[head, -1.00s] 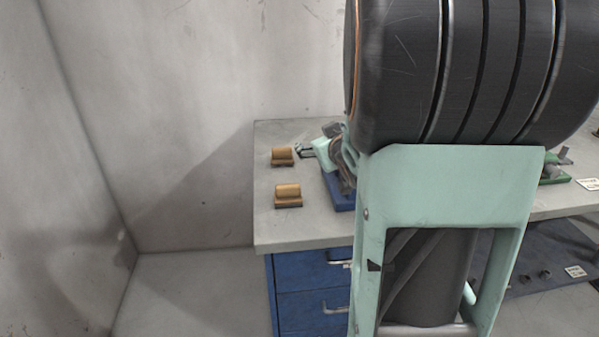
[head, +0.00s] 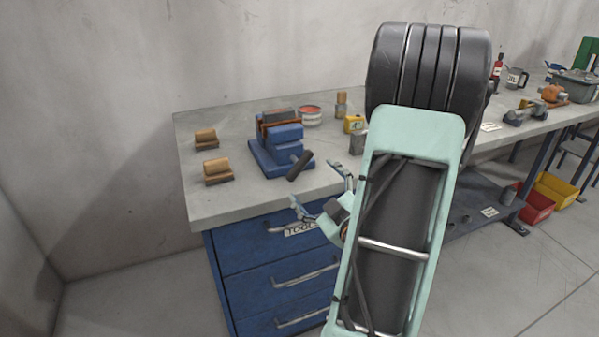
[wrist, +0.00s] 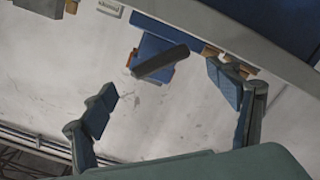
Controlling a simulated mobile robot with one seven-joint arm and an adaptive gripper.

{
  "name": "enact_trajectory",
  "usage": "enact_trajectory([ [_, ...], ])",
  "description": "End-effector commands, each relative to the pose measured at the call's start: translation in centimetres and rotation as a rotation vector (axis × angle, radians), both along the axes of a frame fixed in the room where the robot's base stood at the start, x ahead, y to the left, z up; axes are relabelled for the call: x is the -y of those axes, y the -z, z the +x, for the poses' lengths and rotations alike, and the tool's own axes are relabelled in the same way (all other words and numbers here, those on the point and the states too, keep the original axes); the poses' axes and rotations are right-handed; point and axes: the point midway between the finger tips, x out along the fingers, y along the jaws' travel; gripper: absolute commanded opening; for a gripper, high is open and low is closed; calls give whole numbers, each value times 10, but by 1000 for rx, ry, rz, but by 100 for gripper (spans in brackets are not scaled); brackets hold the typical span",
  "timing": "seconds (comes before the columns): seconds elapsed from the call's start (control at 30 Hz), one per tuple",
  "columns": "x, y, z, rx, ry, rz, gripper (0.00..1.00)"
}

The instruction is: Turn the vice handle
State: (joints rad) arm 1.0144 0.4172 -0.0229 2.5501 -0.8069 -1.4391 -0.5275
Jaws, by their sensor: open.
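The blue vice (head: 281,143) stands on the left part of the bench, with rust-brown jaws. In the wrist view the handle (wrist: 160,62) lies slanted ahead of the blue vice body (wrist: 152,45). My gripper (head: 318,190) is open and empty, in front of the bench, to the right of and lower than the handle. In the wrist view the fingers of my gripper (wrist: 165,98) are wide apart, with the handle beyond them, touching neither.
Two wooden blocks (head: 217,171) sit left of the vice. A round tin (head: 310,116), a yellow item (head: 354,123) and a grey cylinder (head: 357,143) stand to its right. The blue drawer unit (head: 270,270) is below the bench top (head: 235,203). Floor in front is clear.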

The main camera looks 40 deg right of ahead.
Motion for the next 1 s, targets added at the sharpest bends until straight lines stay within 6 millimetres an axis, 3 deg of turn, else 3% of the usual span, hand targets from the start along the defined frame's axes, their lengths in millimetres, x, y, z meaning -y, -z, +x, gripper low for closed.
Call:
enact_trajectory([
  [0.17, 1, 1, 4, 19, -4, -5, 81],
  [0.7, 22, 1, 91, 18, -3, -4, 81],
  [1.0, 25, 1, 102, 16, -1, -3, 81],
])
